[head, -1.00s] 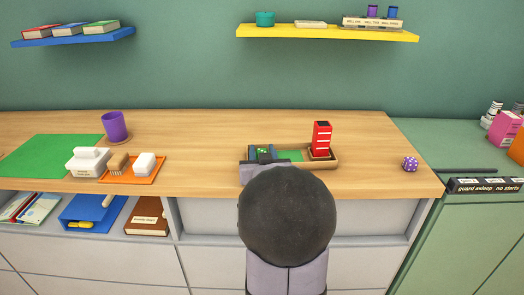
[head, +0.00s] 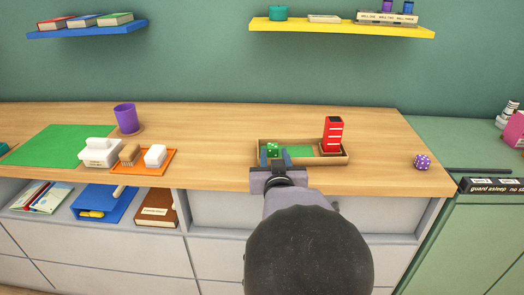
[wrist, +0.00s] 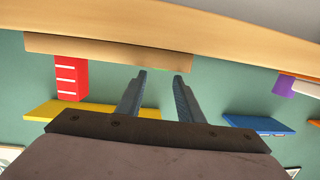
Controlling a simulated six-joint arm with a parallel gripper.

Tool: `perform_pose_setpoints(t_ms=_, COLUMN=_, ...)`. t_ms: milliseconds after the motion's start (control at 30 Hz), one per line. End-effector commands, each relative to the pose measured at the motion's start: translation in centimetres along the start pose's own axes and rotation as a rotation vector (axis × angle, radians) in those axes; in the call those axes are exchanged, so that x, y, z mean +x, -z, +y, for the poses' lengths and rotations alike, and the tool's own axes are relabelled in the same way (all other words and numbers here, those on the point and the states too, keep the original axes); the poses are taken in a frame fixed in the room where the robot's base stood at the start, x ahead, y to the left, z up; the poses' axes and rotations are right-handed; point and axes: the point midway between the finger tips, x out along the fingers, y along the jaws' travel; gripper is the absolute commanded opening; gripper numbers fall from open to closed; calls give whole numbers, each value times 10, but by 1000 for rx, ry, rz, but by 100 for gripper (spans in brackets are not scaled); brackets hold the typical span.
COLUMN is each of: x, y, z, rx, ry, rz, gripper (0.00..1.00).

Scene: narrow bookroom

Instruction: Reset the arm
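My gripper (head: 271,161) is in the head view at the front edge of the wooden counter, just in front of the left part of a wooden tray. In the wrist view its two fingers (wrist: 160,80) stand apart with nothing visible between them. The wrist view appears upside down and looks toward the tray's side (wrist: 110,52) and the wall. A green die (head: 273,150) shows just beyond the fingertips in the head view, in the left part of the tray (head: 346,160). My own arm hides the cabinet front below.
A purple die (head: 422,162) lies farther right. Shelves hang above.

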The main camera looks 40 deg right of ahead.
Motion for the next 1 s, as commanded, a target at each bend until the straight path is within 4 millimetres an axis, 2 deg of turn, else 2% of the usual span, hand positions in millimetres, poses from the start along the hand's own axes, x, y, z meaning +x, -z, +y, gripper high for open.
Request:
perform_pose_setpoints(t_ms=167, x=0, y=2, z=-2, rx=-1, ry=4, rz=3, gripper=34)
perform_pose_setpoints(t_ms=267, x=-2, y=8, z=-14, rx=-3, ry=23, rz=17, gripper=34)
perform_pose_setpoints(t_ms=333, x=-4, y=16, z=-28, rx=-3, ry=48, rz=37, gripper=34)
perform_pose_setpoints(t_ms=467, x=-15, y=41, z=-73, rx=-1, ry=123, rz=96, gripper=34)
perform_pose_setpoints(t_ms=533, x=-25, y=54, z=-101, rx=4, ry=172, rz=128, gripper=34)
perform_pose_setpoints(t_ms=600, x=-36, y=62, z=-131, rx=7, ry=226, rz=140, gripper=34)
perform_pose_setpoints(t_ms=667, x=-46, y=58, z=-156, rx=5, ry=275, rz=120, gripper=34)
perform_pose_setpoints(t_ms=700, x=-52, y=49, z=-173, rx=-2, ry=311, rz=83, gripper=34)
perform_pose_setpoints(t_ms=800, x=-64, y=7, z=-202, rx=-36, ry=380, rz=-66, gripper=34)
perform_pose_setpoints(t_ms=867, x=-72, y=-20, z=-213, rx=-63, ry=411, rz=-163, gripper=34)
perform_pose_setpoints(t_ms=1000, x=-98, y=-88, z=-228, rx=-142, ry=469, rz=-408, gripper=34)
